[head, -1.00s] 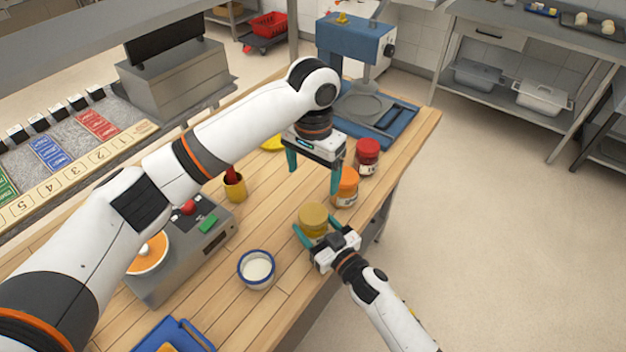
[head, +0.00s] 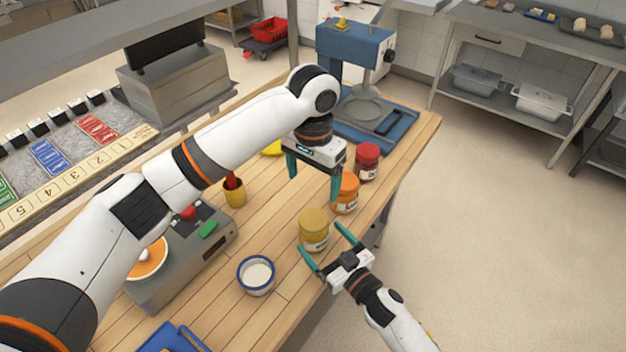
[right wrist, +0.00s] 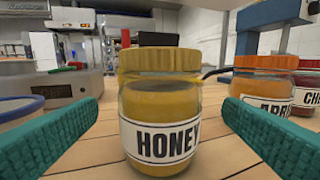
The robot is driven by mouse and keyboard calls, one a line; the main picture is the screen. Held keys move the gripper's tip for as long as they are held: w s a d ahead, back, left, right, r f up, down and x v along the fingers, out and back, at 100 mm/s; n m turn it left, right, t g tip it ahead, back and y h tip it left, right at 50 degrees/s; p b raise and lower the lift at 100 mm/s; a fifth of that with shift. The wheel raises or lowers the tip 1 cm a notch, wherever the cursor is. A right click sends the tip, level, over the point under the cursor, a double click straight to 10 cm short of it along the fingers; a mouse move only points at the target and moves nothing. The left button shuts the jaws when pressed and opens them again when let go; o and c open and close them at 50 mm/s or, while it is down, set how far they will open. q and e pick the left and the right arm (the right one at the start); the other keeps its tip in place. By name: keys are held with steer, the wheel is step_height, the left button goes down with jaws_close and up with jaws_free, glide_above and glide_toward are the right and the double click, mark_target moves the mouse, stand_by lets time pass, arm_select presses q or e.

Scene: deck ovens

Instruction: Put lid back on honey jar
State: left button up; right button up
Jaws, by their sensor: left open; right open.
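The honey jar (head: 314,242) stands upright on the wooden table near its right edge, its HONEY label facing my right gripper in the right wrist view (right wrist: 160,143). The yellow-brown lid (head: 313,218) sits on top of the jar's mouth and looks about level in the right wrist view (right wrist: 160,60). My right gripper (head: 321,240) is open and empty, low in front of the jar, with its teal fingers apart from the glass. My left gripper (head: 313,187) is open, pointing down above the table behind the honey jar, beside the orange-lidded jar.
An orange-lidded jar (head: 347,193) and a red-lidded jar (head: 367,162) stand behind the honey jar. A blue-rimmed white bowl (head: 256,275) is at front left, and a yellow cup (head: 234,192) stands further back. The table edge is close on the right, with open floor beyond.

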steer(key=b+v, duration=0.1)
steer(key=v, duration=0.7)
